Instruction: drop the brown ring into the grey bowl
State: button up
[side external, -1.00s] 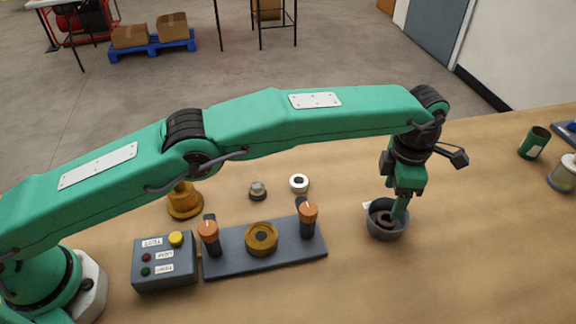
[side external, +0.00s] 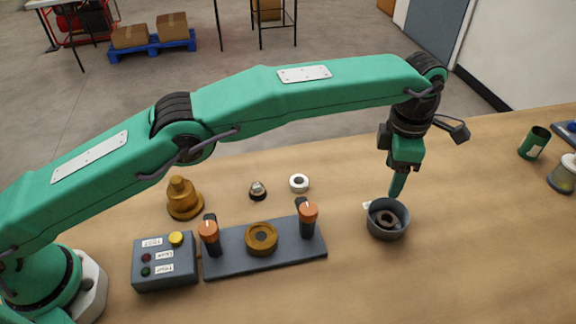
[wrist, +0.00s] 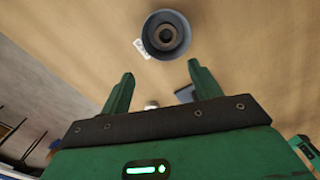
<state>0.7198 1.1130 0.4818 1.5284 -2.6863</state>
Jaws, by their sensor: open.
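The grey bowl (side external: 388,232) stands on the right part of the table in the side view. The brown ring (side external: 387,221) lies inside it, on the bowl's floor. In the wrist view the bowl (wrist: 151,47) is at the top centre, with the ring (wrist: 167,35) in it. My gripper (side external: 396,196) is just above and behind the bowl's far rim, clear of the ring. In the wrist view my gripper (wrist: 158,78) has its two green fingers spread wide with nothing between them.
A grey plate (side external: 290,257) with two orange-topped clamps (side external: 308,212) and a brass ring part (side external: 261,238) is left of the bowl. A button box (side external: 165,262), a brass stepped part (side external: 181,198) and two small parts (side external: 299,183) stand nearby. A green cup (side external: 534,143) is far right.

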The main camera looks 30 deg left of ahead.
jog(key=w+a+r+m+t, duration=0.1)
jog(key=a+r+m, duration=0.5)
jog(key=a+r, duration=0.7)
jog(key=s+a+r+m+t, duration=0.1)
jog(key=s+a+r+m, duration=0.2)
jog(key=a, duration=0.4)
jog(key=s+a+r+m, duration=0.2)
jog(key=a+r, duration=0.1)
jog(key=a, duration=0.3)
jog(key=s+a+m+t, duration=0.2)
jog(key=s+a+m, duration=0.4)
jog(key=s+a, duration=0.6)
jog(key=s+a+f+m, duration=0.2)
jog(key=s+f, duration=0.1)
jog(key=s, duration=0.2)
jog(key=s+a+f+m+t, duration=0.1)
jog(key=s+a+f+m, duration=0.2)
jog(key=s, duration=0.3)
jog(key=shift+s+a+f+m, duration=0.2)
jog(key=shift+a+f+m, duration=0.15)
jog(key=shift+f, duration=0.4)
